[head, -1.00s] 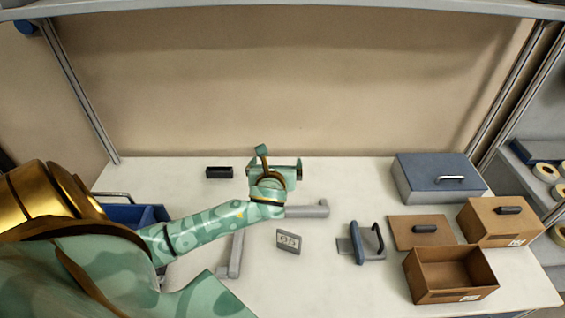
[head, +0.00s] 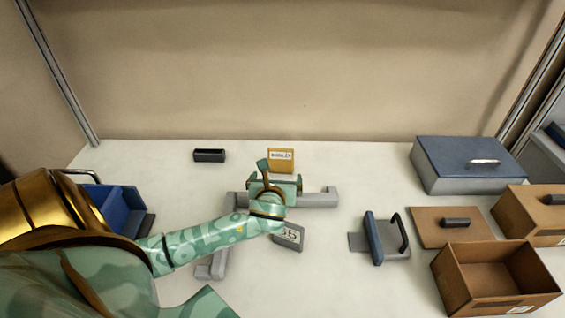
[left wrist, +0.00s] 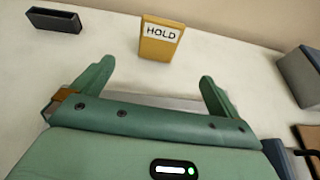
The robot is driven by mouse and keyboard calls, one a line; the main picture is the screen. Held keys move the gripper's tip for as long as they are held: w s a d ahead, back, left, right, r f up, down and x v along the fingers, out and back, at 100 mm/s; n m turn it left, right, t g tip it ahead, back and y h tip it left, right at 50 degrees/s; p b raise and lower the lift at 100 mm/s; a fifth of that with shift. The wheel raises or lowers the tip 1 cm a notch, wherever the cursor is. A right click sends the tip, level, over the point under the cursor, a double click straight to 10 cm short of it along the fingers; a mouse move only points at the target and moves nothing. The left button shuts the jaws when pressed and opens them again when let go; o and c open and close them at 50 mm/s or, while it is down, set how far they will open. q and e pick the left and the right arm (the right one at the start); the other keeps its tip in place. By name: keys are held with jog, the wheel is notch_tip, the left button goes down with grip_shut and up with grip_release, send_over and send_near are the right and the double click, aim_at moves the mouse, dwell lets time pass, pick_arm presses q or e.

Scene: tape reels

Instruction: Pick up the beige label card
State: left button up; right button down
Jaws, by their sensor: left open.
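An upright mustard-yellow card (head: 281,160) with a white label stands toward the back of the table. In the left wrist view the card (left wrist: 158,42) reads HOLD and is beyond the fingertips, roughly midway between them. No plainly beige card shows; this is the closest in colour. My left gripper (head: 272,180) is open and empty, on the near side of the card and apart from it. Its two fingers also show in the left wrist view (left wrist: 152,77). My right gripper is not in view.
A grey card with a number (head: 289,236) and a grey bar frame (head: 320,199) lie near my left gripper. A black holder (head: 209,155) is left of the yellow card. A blue-lidded box (head: 464,168) and an open brown box (head: 492,282) stand at right. White table around the yellow card is clear.

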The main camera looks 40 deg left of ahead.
aim_at(281, 159)
pick_arm(q)
jog(key=b+x, duration=0.3)
jog(key=x, duration=0.7)
jog(key=shift+w+a, duration=0.3)
jog(key=b+x, duration=0.3)
jog(key=x, duration=0.1)
jog(key=shift+w+a+f, duration=0.15)
jog(key=shift+w+a, duration=0.25)
jog(key=shift+w, duration=0.1)
jog(key=c, duration=1)
